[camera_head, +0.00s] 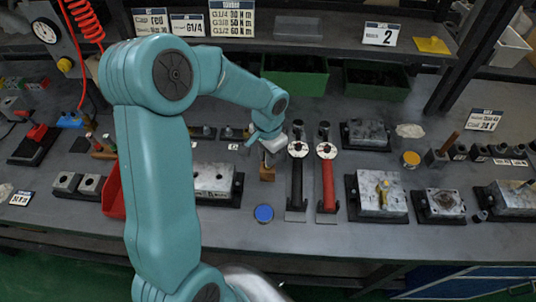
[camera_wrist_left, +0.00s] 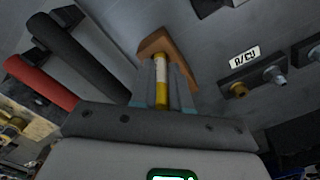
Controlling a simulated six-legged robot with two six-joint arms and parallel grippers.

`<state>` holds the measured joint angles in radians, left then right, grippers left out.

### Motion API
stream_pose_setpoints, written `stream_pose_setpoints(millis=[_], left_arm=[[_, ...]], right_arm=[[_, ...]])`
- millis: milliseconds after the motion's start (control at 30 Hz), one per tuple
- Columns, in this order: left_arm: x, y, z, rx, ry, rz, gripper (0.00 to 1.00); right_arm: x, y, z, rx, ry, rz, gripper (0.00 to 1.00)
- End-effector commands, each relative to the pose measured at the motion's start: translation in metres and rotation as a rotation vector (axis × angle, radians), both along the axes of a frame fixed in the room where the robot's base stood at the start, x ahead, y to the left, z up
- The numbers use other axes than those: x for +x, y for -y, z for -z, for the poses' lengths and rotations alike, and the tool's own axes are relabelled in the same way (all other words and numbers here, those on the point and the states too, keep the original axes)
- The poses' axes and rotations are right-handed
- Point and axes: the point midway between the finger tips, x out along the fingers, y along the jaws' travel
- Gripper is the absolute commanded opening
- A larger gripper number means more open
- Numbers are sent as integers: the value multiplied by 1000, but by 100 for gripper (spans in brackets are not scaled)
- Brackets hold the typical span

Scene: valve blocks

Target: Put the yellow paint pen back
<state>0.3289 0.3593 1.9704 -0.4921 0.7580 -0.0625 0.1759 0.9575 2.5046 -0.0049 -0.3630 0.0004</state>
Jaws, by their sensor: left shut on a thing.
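My left gripper (camera_head: 270,157) is near the middle of the bench in the head view. In the left wrist view it is shut on the yellow paint pen (camera_wrist_left: 161,82), which has a white band and lies between the fingers. The pen's far end meets a brown wooden block (camera_wrist_left: 158,42) in that view. The wooden block (camera_head: 267,173) is directly below the fingers in the head view. I cannot tell whether the pen's end is inside the block or just above it. My right gripper is not in view.
A metal valve block (camera_head: 214,181) is to the left. Bare bench lies around the blue lid.

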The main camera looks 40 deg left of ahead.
Motion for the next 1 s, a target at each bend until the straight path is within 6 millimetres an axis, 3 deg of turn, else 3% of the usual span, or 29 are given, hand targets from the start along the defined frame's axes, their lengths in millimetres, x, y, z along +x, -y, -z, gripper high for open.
stream_pose_setpoints(millis=[233, 267, 300, 333, 567, 733, 1000], left_arm=[[0, 0, 5, 0, 0, 0, 0], [0, 0, 3, 0, 0, 0, 26], [0, 0, 3, 0, 0, 0, 38], [0, 0, 3, 0, 0, 0, 41], [0, 0, 3, 0, 0, 0, 41], [1, 0, -8, 2, 2, 0, 41], [2, 0, -70, 1, 7, -1, 41]], right_arm=[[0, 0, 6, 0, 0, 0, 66], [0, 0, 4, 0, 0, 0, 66], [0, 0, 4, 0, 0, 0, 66], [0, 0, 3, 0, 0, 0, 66], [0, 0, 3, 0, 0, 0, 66], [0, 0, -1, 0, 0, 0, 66], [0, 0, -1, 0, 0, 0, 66]])
